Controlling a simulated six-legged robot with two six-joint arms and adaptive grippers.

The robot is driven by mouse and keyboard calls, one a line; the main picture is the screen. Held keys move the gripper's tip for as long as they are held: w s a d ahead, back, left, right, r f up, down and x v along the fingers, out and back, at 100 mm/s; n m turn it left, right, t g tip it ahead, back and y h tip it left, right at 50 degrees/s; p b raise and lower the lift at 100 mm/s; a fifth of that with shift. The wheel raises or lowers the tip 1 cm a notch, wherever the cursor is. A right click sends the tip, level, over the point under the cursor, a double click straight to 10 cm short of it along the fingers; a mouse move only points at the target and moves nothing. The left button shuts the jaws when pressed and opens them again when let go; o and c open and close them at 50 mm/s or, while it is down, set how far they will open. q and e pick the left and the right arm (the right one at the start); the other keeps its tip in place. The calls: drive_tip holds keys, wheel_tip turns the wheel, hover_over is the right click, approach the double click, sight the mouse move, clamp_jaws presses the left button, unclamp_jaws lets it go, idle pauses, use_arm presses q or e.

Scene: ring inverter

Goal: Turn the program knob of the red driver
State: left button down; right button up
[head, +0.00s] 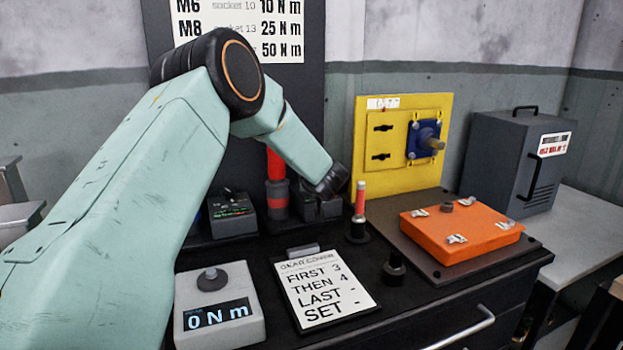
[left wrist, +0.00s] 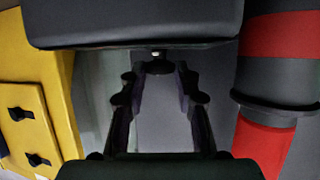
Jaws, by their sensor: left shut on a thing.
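The red driver (head: 277,168) stands upright at the back of the bench, red above with a dark body and a red band. It also fills the right side of the left wrist view (left wrist: 265,145). To its right in the head view is a dark box (head: 307,208), partly hidden by my left arm. In the left wrist view a dark box (left wrist: 140,20) spans the top, with a small round dark knob (left wrist: 158,67) at its edge. My left gripper (left wrist: 160,78) has its fingertips around this knob, shut on it. The knob's markings are hidden. My right gripper is not in view.
A second dark box with a green display (head: 232,218) stands left of the driver. A torque tester (head: 246,304), an order card (head: 318,290), a red-topped post (head: 360,200), an orange cover (head: 460,230) and a yellow panel (head: 440,110) surround the area. My left arm crosses the left side.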

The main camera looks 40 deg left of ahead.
use_arm(q)
drive_tip(key=shift+s+a+r+m+t+h+p, duration=0.1)
drive_tip(key=shift+a+m+t+h+p, duration=0.1)
drive_tip(key=shift+m+t+h, duration=0.2)
drive_tip(key=shift+s+a+r+m+t+h+p, duration=0.1)
drive_tip(key=shift+m+t+h+p, duration=0.1)
drive_tip(key=shift+m+t+h, duration=0.15)
drive_tip(key=shift+f+m+h, duration=0.1)
drive_tip(key=shift+m+h, duration=0.15)
drive_tip(key=shift+m, duration=0.2)
drive_tip(key=shift+d+t, duration=0.1)
drive_tip(key=shift+t, duration=0.25)
drive_tip(key=c, duration=1)
unclamp_jaws()
drive_tip(key=shift+f, duration=0.1)
drive_tip(key=shift+c, duration=0.2)
drive_tip(key=shift+h, duration=0.3)
drive_tip(key=v, duration=1.2)
